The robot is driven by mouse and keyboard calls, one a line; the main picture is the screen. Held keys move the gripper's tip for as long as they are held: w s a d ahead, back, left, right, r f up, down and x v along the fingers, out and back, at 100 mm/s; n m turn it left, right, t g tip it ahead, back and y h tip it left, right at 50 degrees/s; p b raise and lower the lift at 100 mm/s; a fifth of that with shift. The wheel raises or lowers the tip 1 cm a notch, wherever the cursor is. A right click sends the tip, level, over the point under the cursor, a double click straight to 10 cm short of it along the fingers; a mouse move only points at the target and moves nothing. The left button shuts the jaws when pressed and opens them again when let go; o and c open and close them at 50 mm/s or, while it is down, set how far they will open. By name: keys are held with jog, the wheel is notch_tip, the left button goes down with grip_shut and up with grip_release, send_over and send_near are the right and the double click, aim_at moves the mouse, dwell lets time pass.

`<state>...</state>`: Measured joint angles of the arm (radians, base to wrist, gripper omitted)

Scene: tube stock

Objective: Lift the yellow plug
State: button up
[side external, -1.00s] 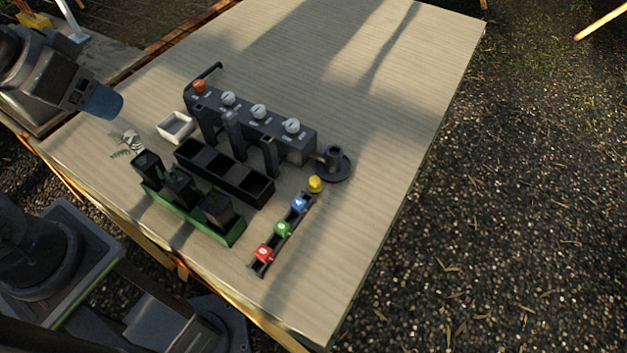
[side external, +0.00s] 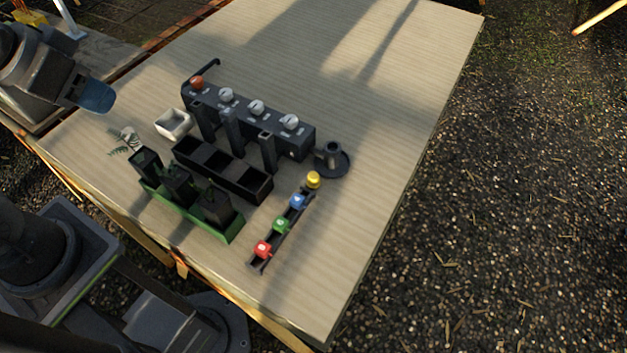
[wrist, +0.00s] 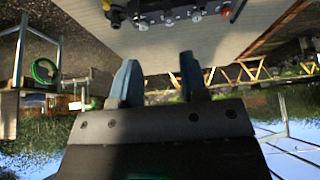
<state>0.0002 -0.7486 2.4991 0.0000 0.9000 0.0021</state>
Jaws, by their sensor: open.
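The yellow plug (side external: 313,180) sits at the far end of a narrow dark rack (side external: 284,228) on the table. Blue (side external: 298,202), green (side external: 281,224) and red (side external: 263,249) plugs stand in line behind it in the same rack. My gripper (side external: 97,97) is at the upper left in the side view, above the table's left edge and well away from the yellow plug. In the wrist view my gripper (wrist: 158,82) shows two fingers apart with nothing between them.
A dark box with knobs (side external: 250,120), a black open-topped bin (side external: 222,172), a green rack with dark tubes (side external: 190,213) and a white tray (side external: 174,123) stand left of the plug rack. A round dark holder (side external: 332,160) stands close by the yellow plug. The table's right side (side external: 400,110) is clear.

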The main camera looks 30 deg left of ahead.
jog(key=w+d+m+g, duration=0.2)
jog(key=w+d+m, duration=0.2)
jog(key=w+m, duration=0.4)
jog(key=m+g, duration=0.4)
jog(key=m, duration=1)
send_over(313, 175)
notch_tip(313, 175, down, 22)
notch_tip(313, 175, down, 14)
jog(key=shift+r, duration=0.1)
jog(key=shift+c, duration=0.3)
